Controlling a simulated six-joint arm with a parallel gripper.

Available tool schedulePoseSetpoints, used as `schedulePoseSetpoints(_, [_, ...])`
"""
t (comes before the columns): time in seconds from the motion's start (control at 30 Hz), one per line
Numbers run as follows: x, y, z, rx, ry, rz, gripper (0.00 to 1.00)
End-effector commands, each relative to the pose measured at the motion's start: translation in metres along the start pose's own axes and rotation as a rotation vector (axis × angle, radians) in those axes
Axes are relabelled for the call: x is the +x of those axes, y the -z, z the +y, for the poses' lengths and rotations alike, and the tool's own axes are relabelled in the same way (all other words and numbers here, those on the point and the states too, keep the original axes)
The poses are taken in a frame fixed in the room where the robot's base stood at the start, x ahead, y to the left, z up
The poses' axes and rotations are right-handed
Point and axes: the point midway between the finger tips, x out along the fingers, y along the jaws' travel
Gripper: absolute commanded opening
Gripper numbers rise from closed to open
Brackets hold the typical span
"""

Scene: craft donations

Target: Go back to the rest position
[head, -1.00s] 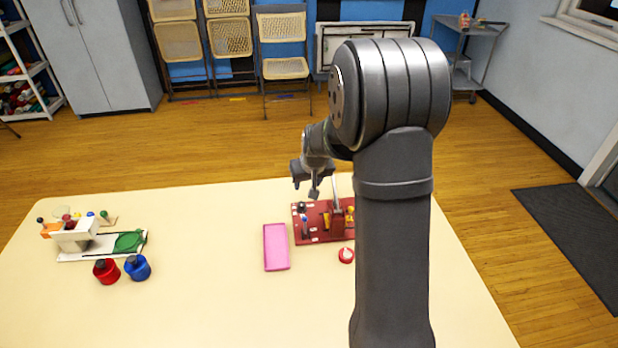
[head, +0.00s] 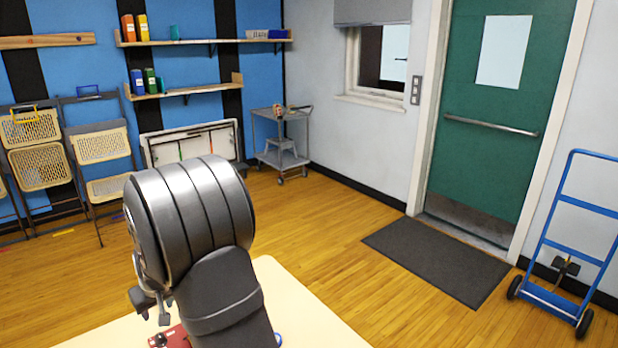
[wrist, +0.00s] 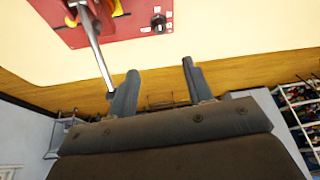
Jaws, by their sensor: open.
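My gripper (wrist: 158,80) is open, and its two fingers stand apart with nothing between them. In the wrist view, a red board (wrist: 130,22) with yellow parts and a black knob lies on the table at the top. A metal rod (wrist: 94,55) runs from the board down to beside the left finger; I cannot tell whether they touch. In the head view, my gripper (head: 152,304) shows small at the lower left, partly behind my arm. A corner of the red board (head: 176,336) shows below it; the rest is hidden or out of frame.
A small blue thing (head: 278,340) lies beside my arm, mostly cut off. Beyond are folded chairs (head: 100,147), a grey cart (head: 281,140), a dark mat (head: 436,258) and a blue hand truck (head: 575,240). The floor between is clear.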

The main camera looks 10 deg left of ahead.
Motion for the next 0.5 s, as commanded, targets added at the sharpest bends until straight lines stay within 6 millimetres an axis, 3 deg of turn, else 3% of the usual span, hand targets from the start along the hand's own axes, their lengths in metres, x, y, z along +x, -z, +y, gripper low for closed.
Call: schedulePoseSetpoints(0.5, [0.078, -0.001, -0.001, 0.0, 0.001, -0.003, 0.47])
